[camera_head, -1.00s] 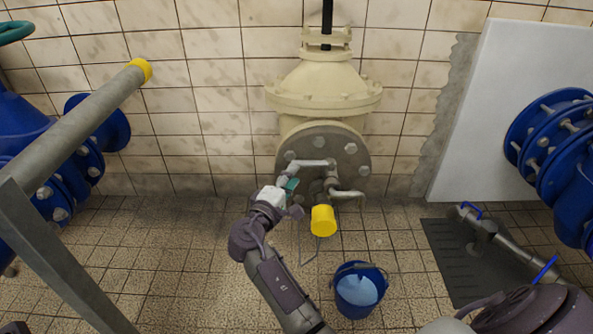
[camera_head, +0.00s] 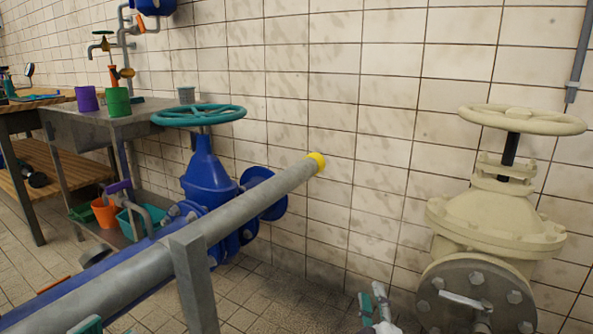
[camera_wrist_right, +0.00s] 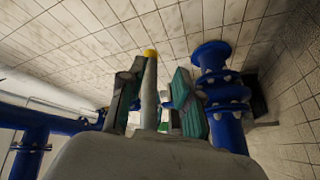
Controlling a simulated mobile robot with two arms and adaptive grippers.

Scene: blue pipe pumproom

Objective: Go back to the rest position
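My right gripper (camera_head: 373,304) is at the bottom edge of the head view, left of the cream valve's flange, with only its teal fingers and a bit of the hand in sight. In the right wrist view its two fingers (camera_wrist_right: 156,98) are spread apart. The grey pipe with the yellow cap shows beyond the gap, and nothing is held. A teal piece at the bottom left edge of the head view looks like my left gripper (camera_head: 88,325); most of it is cut off, so its opening is hidden.
A grey pipe (camera_head: 240,205) with a yellow end cap (camera_head: 317,162) slants across the front left. Behind it stands a blue valve (camera_head: 208,178) with a teal handwheel (camera_head: 198,115). A cream valve (camera_head: 497,220) is at right. A metal table (camera_head: 85,125) with cups stands far left.

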